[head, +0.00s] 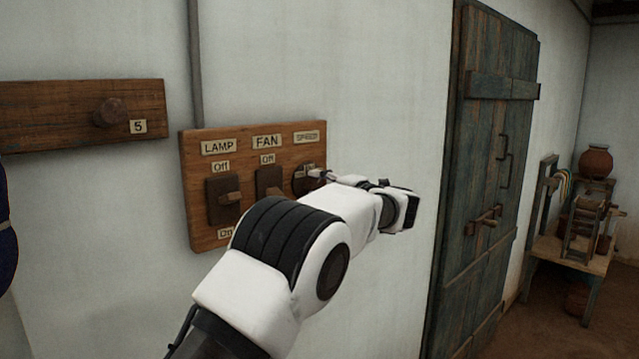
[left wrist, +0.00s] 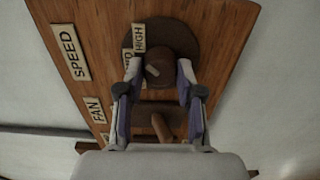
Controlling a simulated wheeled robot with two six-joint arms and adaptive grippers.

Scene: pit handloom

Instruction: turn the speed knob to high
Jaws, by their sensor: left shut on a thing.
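The speed knob (left wrist: 152,66) is a dark brown round knob on a dark disc, under the SPEED label (head: 307,137) on a wooden switch board (head: 190,180). In the left wrist view a HIGH label (left wrist: 139,37) sits beside the knob, and another label is partly hidden. The knob has a pale mark on its face; I cannot tell which label it points to. My left gripper (left wrist: 158,72) has one finger on each side of the knob and is shut on it. In the head view my left gripper (head: 316,177) partly hides the knob. My right gripper is not in view.
The lamp switch (head: 223,201) and fan switch (head: 269,182) stand left of the knob, close to my arm. A wooden rail with a peg (head: 110,112) is on the wall at left. A blue-green door (head: 490,150) is at right. The wall between is clear.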

